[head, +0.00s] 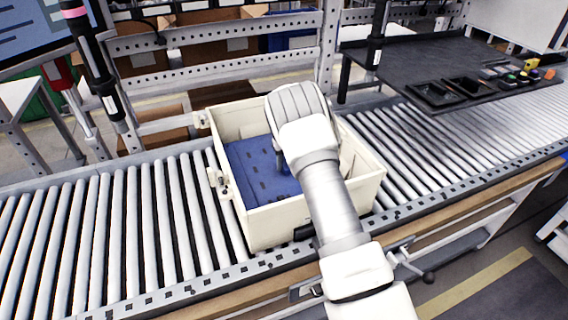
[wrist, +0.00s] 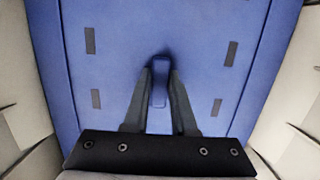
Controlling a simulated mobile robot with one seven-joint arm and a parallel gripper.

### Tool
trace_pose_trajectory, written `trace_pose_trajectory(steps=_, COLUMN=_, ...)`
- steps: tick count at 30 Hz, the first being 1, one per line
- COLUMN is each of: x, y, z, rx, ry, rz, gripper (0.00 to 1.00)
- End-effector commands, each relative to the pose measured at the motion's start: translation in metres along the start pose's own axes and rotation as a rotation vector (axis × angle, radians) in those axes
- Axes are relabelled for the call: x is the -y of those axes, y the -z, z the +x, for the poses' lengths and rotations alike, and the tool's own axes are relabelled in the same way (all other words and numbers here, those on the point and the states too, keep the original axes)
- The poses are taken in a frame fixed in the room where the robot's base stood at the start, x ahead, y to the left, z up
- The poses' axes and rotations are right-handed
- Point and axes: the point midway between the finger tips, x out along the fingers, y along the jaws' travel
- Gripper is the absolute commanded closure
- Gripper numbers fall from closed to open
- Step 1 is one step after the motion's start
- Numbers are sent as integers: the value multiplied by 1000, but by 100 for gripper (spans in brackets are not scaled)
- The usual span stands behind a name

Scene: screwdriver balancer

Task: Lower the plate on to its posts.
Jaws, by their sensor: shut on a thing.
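The plate (head: 252,170) is a blue flat panel with dark slots, inside a cream open-topped box (head: 267,231). In the wrist view the plate (wrist: 120,40) fills most of the picture, with a raised blue handle (wrist: 159,88) at its middle. My gripper (wrist: 160,82) is shut on that handle, one dark finger on each side. In the head view my arm covers the plate's right part and most of the gripper. The posts are not visible, and I cannot tell the gap beneath the plate.
The box stands on a roller conveyor (head: 110,215) with metal side rails. A dark table (head: 420,62) with small parts and trays is at the back right. A hanging tool (head: 90,50) is at the upper left. Rollers on both sides of the box are clear.

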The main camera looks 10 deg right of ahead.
Motion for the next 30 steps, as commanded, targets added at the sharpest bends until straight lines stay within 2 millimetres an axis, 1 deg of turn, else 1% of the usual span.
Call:
trace_pose_trajectory(steps=1, x=0, y=-2, z=-3, rx=5, ry=1, rz=0, gripper=100)
trace_pose_trajectory(steps=14, x=0, y=-3, z=-3, rx=7, ry=1, rz=-1, gripper=100)
trace_pose_trajectory(steps=15, x=0, y=-3, z=-3, rx=8, ry=1, rz=-1, gripper=70)
trace_pose_trajectory(steps=20, x=0, y=-2, z=-2, rx=5, ry=1, rz=0, gripper=41)
trace_pose_trajectory(steps=27, x=0, y=0, z=1, rx=0, ry=0, rz=0, gripper=40)
trace_pose_trajectory(steps=30, x=0, y=0, z=-2, rx=0, ry=0, rz=0, gripper=40)
